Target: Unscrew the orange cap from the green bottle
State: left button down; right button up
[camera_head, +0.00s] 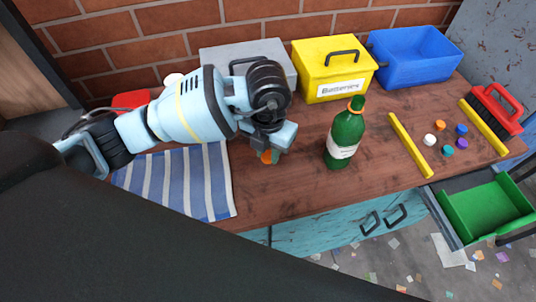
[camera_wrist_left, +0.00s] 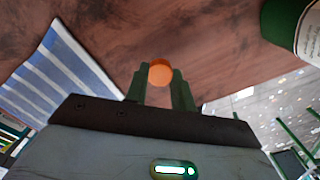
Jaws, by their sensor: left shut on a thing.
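The green bottle (camera_head: 345,138) with a white label stands upright on the wooden workbench, right of my left gripper. My left gripper (camera_head: 270,152) is shut on an orange cap (camera_head: 267,157), held apart from the bottle and low over the bench. In the left wrist view the cap (camera_wrist_left: 160,73) sits between the two dark fingertips (camera_wrist_left: 161,80), and part of the bottle (camera_wrist_left: 282,20) shows at the upper right. My right gripper is not in view.
A striped cloth (camera_head: 185,183) lies left of the gripper. A grey box (camera_head: 222,57), yellow batteries box (camera_head: 325,88) and blue bin (camera_head: 423,70) stand behind. Yellow strips (camera_head: 408,142) flank several loose caps (camera_head: 447,151) at right. A red brush (camera_head: 497,100) and green tray (camera_head: 488,212) are farther right.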

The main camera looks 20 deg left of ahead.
aim_at(268, 152)
pick_arm(q)
jog(key=shift+w+a, duration=0.1)
jog(key=shift+w, duration=0.35)
jog(key=shift+f, duration=1.8)
jog(key=shift+s+f, duration=0.1)
jog(key=c, duration=1.2)
grip_release()
jog(key=shift+o, duration=0.2)
notch_tip(268, 152, up, 11)
jog(key=shift+r+p, duration=0.1)
jog(key=shift+p, duration=0.25)
jog(key=shift+r, duration=0.55)
jog(key=shift+f, duration=0.1)
